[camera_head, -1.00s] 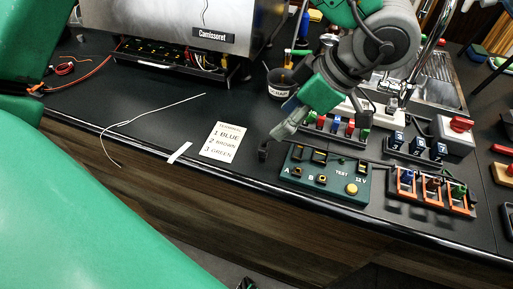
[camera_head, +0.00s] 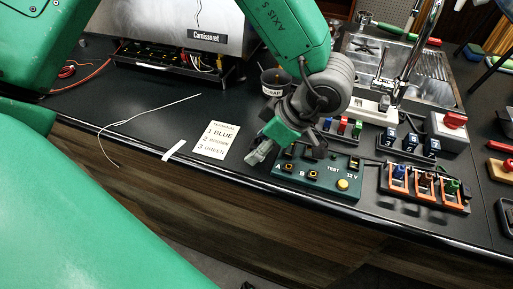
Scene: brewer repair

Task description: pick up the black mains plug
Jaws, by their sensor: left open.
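My left gripper (camera_head: 258,154) is open, with its grey fingers low over the counter's front edge, just left of the green test box (camera_head: 318,176). Nothing shows between the fingers. I cannot clearly make out the black mains plug. A small dark piece sits at the right end of the white strip (camera_head: 366,108) behind the test box, but I cannot tell whether it is the plug. My left arm and wrist hide part of the counter behind the gripper. My right gripper is not in view.
Left of the gripper lie a terminal card (camera_head: 216,141), a white strip of label (camera_head: 174,150) and a thin pale wire (camera_head: 140,121). The brewer (camera_head: 175,40) stands behind.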

